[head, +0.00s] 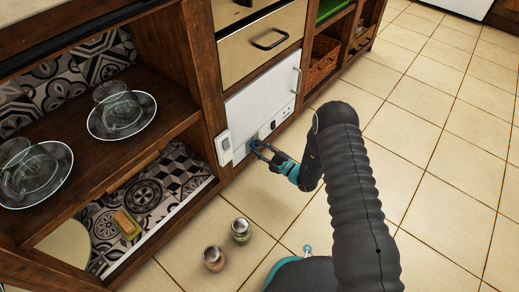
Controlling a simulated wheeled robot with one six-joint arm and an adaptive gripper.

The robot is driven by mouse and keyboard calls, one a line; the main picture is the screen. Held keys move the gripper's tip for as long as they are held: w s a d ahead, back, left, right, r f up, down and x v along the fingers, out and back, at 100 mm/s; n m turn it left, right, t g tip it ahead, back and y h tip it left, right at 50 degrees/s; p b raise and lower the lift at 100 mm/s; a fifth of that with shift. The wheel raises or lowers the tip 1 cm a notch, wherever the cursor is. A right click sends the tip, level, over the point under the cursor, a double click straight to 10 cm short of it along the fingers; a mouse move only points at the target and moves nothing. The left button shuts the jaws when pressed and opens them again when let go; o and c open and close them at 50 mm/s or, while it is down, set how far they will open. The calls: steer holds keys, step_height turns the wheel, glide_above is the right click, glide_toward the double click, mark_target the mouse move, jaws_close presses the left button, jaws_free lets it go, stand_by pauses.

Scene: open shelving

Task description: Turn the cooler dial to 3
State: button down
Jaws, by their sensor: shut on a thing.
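The white cooler front (262,98) is set into the wooden unit, below a beige drawer. Small dark controls show near its lower right edge. My gripper (258,149) reaches the lower left part of this front from the right. Its fingers are shut on the cooler dial, low on the panel. The fingers hide most of the dial, and its number markings are too small to read.
A white switch-like box (223,148) is on the wooden post just left of the cooler. Two small jars (241,230) (214,258) stand on the tiled floor. Glass bowls on plates (140,122) fill the left shelf. The floor at right is clear.

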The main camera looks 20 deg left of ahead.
steer(key=m, duration=0.8)
steer(key=m+t+h, duration=0.1)
steer(key=m, duration=0.8)
steer(key=m+t+h, duration=0.1)
steer(key=m, duration=0.7)
steer(key=shift+s+a+r+m, duration=0.1)
steer(key=shift+r+m, duration=0.05)
steer(key=shift+m, duration=0.25)
steer(key=shift+h, duration=0.3)
steer(key=c, duration=0.8)
jaws_free()
steer(key=shift+m, duration=0.3)
